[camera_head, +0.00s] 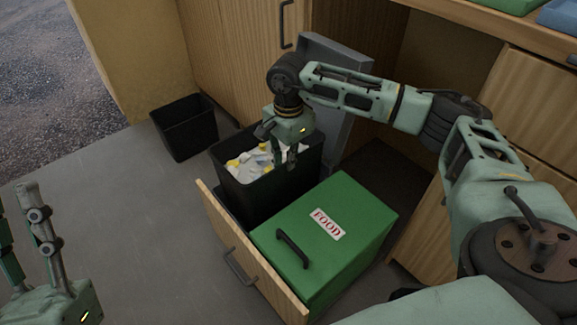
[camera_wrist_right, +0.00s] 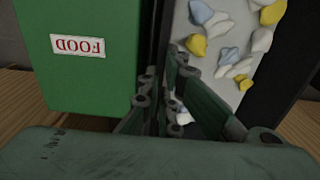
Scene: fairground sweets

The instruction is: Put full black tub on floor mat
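The full black tub (camera_head: 243,201) stands upright in the pulled-out drawer, with white, yellow and bluish litter in it. My right gripper (camera_head: 285,160) reaches down at its near right rim. In the right wrist view the fingers (camera_wrist_right: 163,95) are close together, one on each side of the tub wall beside the green box, and look shut on it. The exact contact is partly hidden. My left gripper (camera_head: 22,235) is open and empty at the lower left. Smooth grey flooring (camera_head: 115,225) lies left of the drawer; I cannot tell a separate mat edge.
A green box (camera_head: 355,205) labelled FOOD with a black handle fills the drawer beside the tub; it also shows in the right wrist view (camera_wrist_right: 85,85). The wooden drawer front (camera_head: 232,240) juts out. Another black tub (camera_head: 185,130) stands on the floor by the cabinet. Floor to the left is clear.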

